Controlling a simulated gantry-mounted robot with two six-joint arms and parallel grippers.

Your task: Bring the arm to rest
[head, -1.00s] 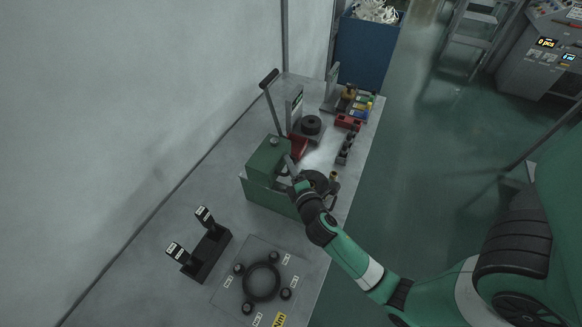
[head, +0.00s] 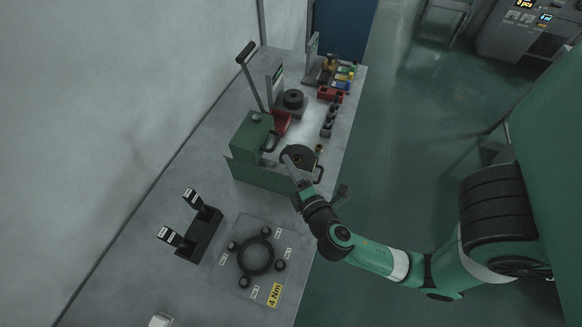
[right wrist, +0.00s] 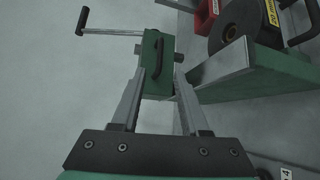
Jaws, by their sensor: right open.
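My right gripper (head: 291,166) is over the bench, just in front of the green press-like machine (head: 250,137), with a dark round part (head: 297,156) close to its fingers. In the right wrist view the two fingers of the right gripper (right wrist: 160,85) stand apart with nothing clearly held between them. The green machine's block (right wrist: 156,62) and its long lever (right wrist: 108,32) show beyond the fingertips. Whether the fingers touch anything is hard to tell. My left gripper is not in view.
The bench (head: 125,245) carries a ring fixture plate (head: 228,257) and a black two-post stand (head: 200,236) in front. The grey wall is on the left; open floor (head: 420,150) lies to the right.

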